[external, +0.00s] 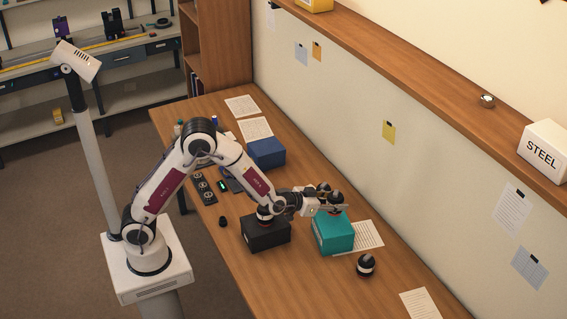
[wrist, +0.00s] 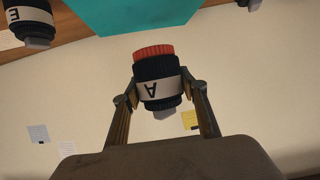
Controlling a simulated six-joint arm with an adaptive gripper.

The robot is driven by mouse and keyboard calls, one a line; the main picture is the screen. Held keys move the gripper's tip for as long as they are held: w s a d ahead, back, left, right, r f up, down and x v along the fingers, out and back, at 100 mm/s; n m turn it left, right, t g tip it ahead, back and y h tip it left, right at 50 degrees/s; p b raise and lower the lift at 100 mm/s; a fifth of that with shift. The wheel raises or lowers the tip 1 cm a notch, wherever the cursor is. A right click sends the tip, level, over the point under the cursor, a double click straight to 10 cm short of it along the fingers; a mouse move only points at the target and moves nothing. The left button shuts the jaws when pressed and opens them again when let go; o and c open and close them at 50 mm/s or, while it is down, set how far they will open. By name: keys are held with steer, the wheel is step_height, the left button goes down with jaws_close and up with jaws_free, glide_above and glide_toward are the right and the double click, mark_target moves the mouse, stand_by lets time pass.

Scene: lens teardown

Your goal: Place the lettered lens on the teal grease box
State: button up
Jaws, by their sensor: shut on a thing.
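The lens marked A (wrist: 158,90), black with a pale band and a red ring, is between the two fingers of my gripper (wrist: 160,98). The letter appears upside down in the wrist view. In the external view my gripper (external: 326,202) holds this lens (external: 336,199) over the teal grease box (external: 335,234). The teal box (wrist: 135,15) also shows at the top of the wrist view, close to the red ring; I cannot tell whether they touch. A second lens, marked E (wrist: 30,22), is at the wrist view's upper left.
A black box (external: 266,236) with a dark lens (external: 264,214) on it stands left of the teal box. Another dark lens (external: 366,265) stands on the table at the front right. A blue box (external: 266,153) is farther back. Papers lie around; the front table area is mostly clear.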

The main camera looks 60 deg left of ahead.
mark_target(329, 213)
steer(key=shift+f, duration=0.35)
steer(key=shift+f, duration=0.15)
steer(key=shift+f, duration=1.75)
steer(key=shift+f, duration=0.15)
steer(key=shift+f, duration=0.35)
steer(key=shift+s+f, duration=0.1)
steer(key=shift+f, duration=0.25)
steer(key=o, duration=1.6)
steer(key=shift+f, duration=0.15)
steer(key=shift+r, duration=0.4)
